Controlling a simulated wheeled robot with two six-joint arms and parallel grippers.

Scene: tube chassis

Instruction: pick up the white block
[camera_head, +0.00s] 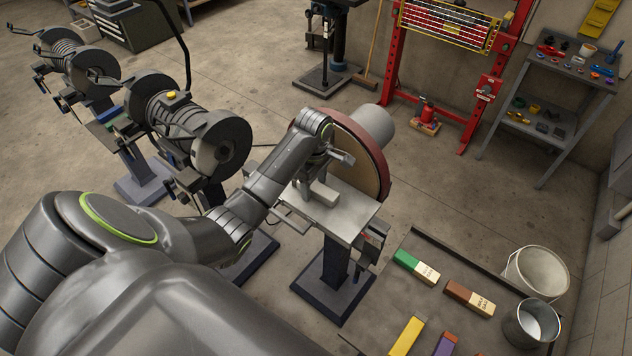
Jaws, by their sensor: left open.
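My left arm reaches in from the left, and its gripper (341,157) is over the disc sander, close in front of the disc. The gripper is small in the picture; it is open, and I see nothing held in it. Below it a pale grey, blocky piece (322,193) rests on the sander's table (345,217); I cannot tell whether it is a loose block or a part of the machine. No plainly white block shows elsewhere. Several bars with cream labels lie at the lower right, including a green one (408,260) and a brown one (462,291). My right gripper is not in view.
The sander's large disc (372,165) stands right behind its table. Bench grinders (205,140) stand at the left. Open floor lies behind the sander.

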